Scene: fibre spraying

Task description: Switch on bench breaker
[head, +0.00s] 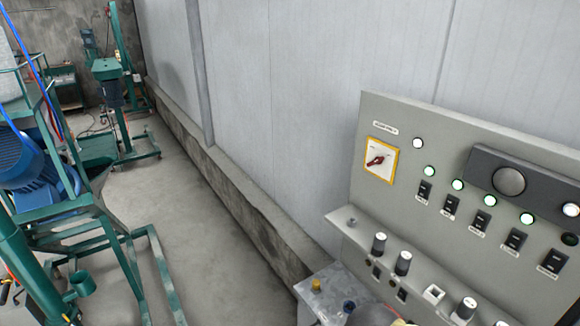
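A grey control panel (400,204) stands at the right against the wall. On its upper left is a red rotary switch (376,160) on a white plate with a yellow border; its handle is tilted. To its right is a row of several black rocker switches, the leftmost one (424,192) with a small label below it. Round lamps sit above the rockers, and some, such as this one (457,185), have a green glow. The labels are too small to read, so I cannot tell which control is the bench breaker.
A sloped ledge with black-and-silver knobs (379,244) juts out below the panel. A metal box (333,290) with a yellow button and a dark blue one stands at its left. Green machine frames (85,225) with a blue motor (40,185) stand left. Floor (190,220) between is clear.

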